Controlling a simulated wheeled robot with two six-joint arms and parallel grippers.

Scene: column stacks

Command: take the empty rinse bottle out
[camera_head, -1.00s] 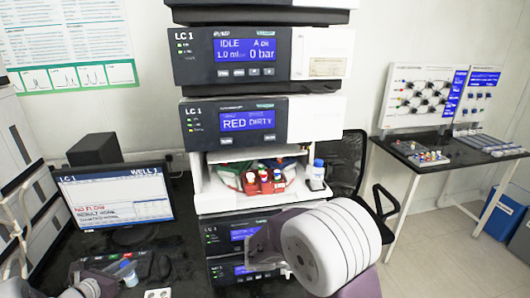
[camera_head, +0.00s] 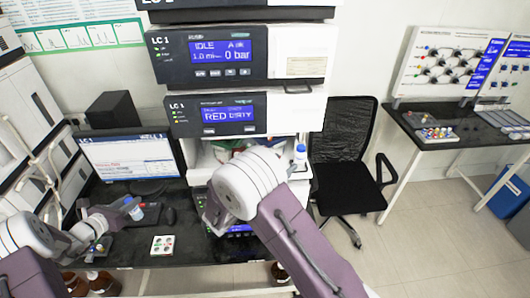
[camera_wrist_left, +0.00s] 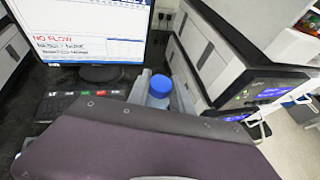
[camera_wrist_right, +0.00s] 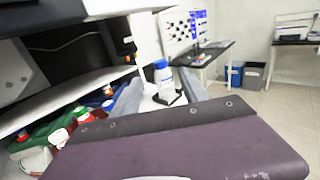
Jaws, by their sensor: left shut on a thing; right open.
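My left gripper (camera_head: 126,210) is shut on a small clear bottle with a blue cap (camera_head: 136,211), held upright in front of the monitor. The left wrist view shows its blue cap (camera_wrist_left: 160,86) between the fingers. A second bottle, white-labelled with a blue cap (camera_head: 300,153), stands upright at the right end of the white shelf. In the right wrist view this bottle (camera_wrist_right: 164,84) shows ahead, between the open fingers of my right gripper (camera_wrist_right: 158,90), which look apart from it. My right wrist hides that gripper's fingers in the head view. Which bottle is empty cannot be told.
The instrument stack (camera_head: 240,115) rises above the shelf, leaving a low opening. Red, green and blue holders with capped bottles (camera_wrist_right: 60,135) crowd the shelf's left. The monitor (camera_head: 133,158) stands on the dark bench left. A black chair (camera_head: 345,150) stands right of the stack.

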